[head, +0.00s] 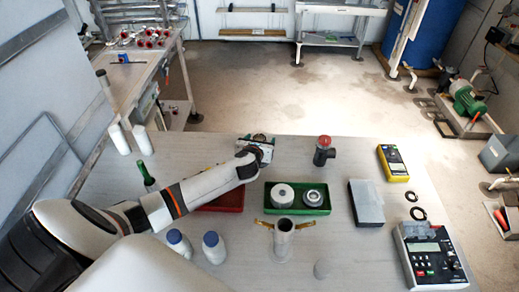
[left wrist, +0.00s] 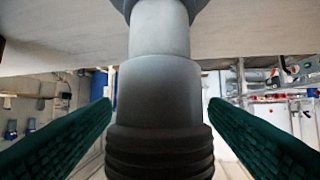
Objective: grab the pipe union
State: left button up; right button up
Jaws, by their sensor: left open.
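The pipe union (left wrist: 157,92) is a thick grey round fitting with a lighter smooth section and a dark ribbed collar. It fills the middle of the left wrist view, upright, between the two dark green finger pads. My left gripper (head: 260,139) is open at the back of the table, with a finger to either side of the union. Gaps show between pads and union, so the pads do not grip it. In the head view my gripper hides most of the union. My right gripper is not in view.
Right of my gripper stands a dark fitting with a red top (head: 325,147). A green tray (head: 296,208) with round parts, a red tray (head: 224,205), a brass-handled metal cylinder (head: 283,240) and white bottles (head: 214,247) stand nearer. A yellow meter (head: 393,162) lies right.

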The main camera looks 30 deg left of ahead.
pick_arm(q)
jog(key=shift+w+a+f, duration=0.2)
jog(key=shift+w+f, duration=0.1)
jog(key=shift+w, duration=0.35)
jog(key=shift+s, duration=0.1)
jog(key=shift+c, duration=0.2)
jog(key=c, duration=1.2)
